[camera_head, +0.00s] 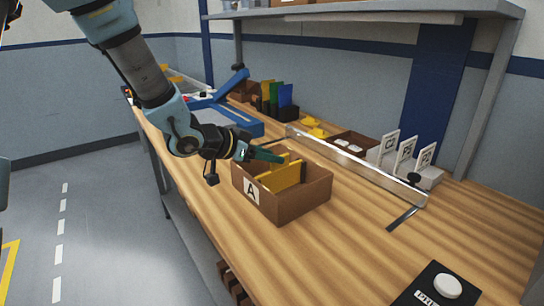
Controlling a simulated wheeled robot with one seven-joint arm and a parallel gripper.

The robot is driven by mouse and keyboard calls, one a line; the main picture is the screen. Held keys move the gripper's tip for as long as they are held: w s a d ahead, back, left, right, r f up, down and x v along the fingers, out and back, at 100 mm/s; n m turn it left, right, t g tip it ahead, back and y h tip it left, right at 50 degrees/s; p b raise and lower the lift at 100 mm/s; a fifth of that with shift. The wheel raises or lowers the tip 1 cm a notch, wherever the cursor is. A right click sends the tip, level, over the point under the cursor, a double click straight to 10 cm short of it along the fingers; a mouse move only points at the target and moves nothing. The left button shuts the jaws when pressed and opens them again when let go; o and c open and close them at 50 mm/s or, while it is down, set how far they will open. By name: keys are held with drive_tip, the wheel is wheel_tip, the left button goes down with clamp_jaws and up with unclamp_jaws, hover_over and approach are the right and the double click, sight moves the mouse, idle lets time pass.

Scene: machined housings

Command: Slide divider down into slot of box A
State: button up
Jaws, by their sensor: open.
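Box A (300,202) is a brown open-topped box with a white "A" label, standing on the wooden bench near its left edge. Yellow dividers (287,178) stand inside it, their upper edges showing above the rim. My gripper (266,155) is open, above the far left part of the box, close to the tops of the yellow dividers. From this view I cannot tell whether the fingers touch a divider. The slots inside the box are hidden by its walls and the dividers.
A clear rail (350,165) runs along the bench behind the box. Green and blue upright pieces (280,96) stand at the back, near a blue frame (235,115). White labelled cards (405,155) stand at right.

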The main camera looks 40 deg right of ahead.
drive_tip(key=v, duration=0.9)
drive_tip(key=shift+a, duration=0.25)
drive_tip(key=shift+r, duration=0.1)
